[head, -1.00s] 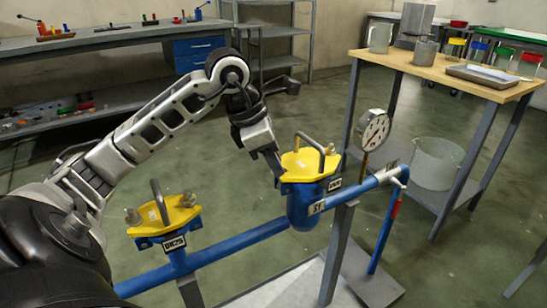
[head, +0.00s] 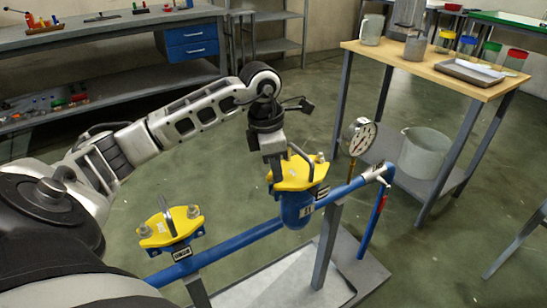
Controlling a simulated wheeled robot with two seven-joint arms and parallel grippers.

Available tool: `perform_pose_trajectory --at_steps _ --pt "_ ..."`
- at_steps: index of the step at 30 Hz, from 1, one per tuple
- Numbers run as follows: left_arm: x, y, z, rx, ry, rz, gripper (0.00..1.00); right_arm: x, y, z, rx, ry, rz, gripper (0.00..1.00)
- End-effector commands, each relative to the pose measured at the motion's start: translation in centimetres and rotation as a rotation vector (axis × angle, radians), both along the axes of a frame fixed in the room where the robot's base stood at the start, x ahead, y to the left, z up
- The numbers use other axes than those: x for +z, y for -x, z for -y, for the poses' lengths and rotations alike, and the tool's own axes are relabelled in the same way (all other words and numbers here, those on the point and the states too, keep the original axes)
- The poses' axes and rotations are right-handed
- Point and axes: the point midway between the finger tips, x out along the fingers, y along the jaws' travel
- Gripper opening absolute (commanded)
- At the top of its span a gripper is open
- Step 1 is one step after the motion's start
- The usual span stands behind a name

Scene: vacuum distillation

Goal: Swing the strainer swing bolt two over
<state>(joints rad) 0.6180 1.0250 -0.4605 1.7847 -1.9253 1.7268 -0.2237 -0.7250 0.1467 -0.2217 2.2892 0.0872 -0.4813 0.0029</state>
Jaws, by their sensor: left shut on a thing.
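The right strainer, a blue body (head: 296,210) with a yellow lid (head: 296,173), stands on the blue pipe. A grey bar handle (head: 301,153) rises from the lid, and a bolt nut (head: 320,159) shows at its right end. My left gripper (head: 277,178) points down at the lid's left edge, shut on the swing bolt there, which the fingers mostly hide. The left strainer has a yellow lid (head: 172,228) with a handle, and bolt nuts at its left (head: 145,232) and right (head: 193,211) ends. My right gripper is not in view.
A pressure gauge (head: 361,136) stands right of the strainer, close to the blue pipe (head: 240,238). A wooden-topped table (head: 430,68) with vessels and a tray is behind, with a grey bucket (head: 425,153) on its lower shelf. Open floor lies behind the strainers.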

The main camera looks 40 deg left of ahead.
Motion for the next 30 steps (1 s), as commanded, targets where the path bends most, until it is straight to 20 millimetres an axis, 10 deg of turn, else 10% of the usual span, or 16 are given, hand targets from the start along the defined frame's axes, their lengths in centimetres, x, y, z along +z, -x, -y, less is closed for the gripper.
perform_pose_trajectory --at_steps 5,7,18,30 --pt "0.0 -0.1 0.0 0.000 0.000 0.005 0.00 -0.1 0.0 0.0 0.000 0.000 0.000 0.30" --pt "0.0 -0.1 0.0 0.001 0.000 0.005 0.30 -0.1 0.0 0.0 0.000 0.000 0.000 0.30" --pt "0.6 0.0 -0.1 0.002 0.000 0.005 0.30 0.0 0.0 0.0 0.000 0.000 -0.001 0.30" --pt "8.9 0.9 -0.9 0.002 -0.001 0.010 0.30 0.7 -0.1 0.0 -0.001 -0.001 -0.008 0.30"
